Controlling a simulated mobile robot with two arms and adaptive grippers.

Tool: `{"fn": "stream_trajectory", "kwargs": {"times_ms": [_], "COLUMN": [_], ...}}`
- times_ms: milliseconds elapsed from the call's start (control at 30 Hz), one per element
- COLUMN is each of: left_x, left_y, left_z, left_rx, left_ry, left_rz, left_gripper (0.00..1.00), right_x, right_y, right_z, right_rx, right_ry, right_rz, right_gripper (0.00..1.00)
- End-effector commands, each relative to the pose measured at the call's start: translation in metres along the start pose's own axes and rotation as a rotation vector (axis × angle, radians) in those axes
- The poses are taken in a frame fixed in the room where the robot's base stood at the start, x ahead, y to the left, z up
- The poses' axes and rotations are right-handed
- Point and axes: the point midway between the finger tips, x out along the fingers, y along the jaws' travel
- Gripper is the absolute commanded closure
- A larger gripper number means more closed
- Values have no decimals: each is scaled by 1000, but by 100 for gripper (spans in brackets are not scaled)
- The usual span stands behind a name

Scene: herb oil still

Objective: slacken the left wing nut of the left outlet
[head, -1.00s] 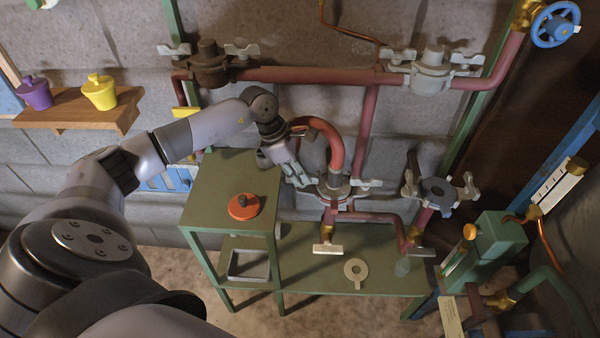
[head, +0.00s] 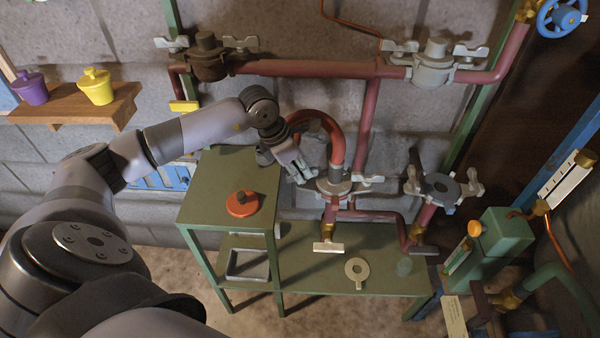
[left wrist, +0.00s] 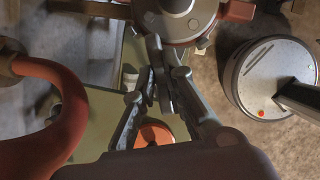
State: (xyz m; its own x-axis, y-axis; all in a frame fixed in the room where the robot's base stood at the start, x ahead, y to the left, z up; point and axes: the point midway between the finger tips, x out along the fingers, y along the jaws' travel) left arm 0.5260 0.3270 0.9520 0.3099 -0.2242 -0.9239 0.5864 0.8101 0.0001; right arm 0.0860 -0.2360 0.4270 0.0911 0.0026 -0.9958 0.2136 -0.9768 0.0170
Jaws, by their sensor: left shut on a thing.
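The left outlet is a grey clamped flange (head: 335,183) under the curved red pipe (head: 332,140). It also shows at the top of the left wrist view (left wrist: 175,18). My left gripper (head: 306,178) comes in from the left at the flange's left side. In the left wrist view my left gripper (left wrist: 160,75) has its fingers closed in on the left wing nut (left wrist: 163,92), just below the flange. The fingers mostly hide this nut in the head view. The outlet's right wing nut (head: 368,180) is clear of the gripper. My right gripper is not in view.
A green stand (head: 215,185) holds an orange-red lidded piece (head: 242,203) below my left wrist. The lower green shelf (head: 310,270) carries a flat ring gasket (head: 356,270). Another clamped outlet (head: 438,187) stands to the right. The curved pipe is close beside my gripper.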

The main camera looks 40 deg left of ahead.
Motion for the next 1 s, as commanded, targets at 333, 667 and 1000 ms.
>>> {"fn": "stream_trajectory", "kwargs": {"times_ms": [333,667,1000], "left_x": [3,3,2], "left_y": [-2,-3,-4], "left_z": [0,2,3], "left_rx": [-302,-593,-876], "left_ry": [-5,-6,-5], "left_rz": [128,248,364], "left_gripper": [100,100,100], "right_x": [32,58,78], "right_y": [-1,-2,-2], "right_z": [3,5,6], "right_rx": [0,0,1], "right_ry": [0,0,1], "right_rz": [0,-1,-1], "right_gripper": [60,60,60]}}
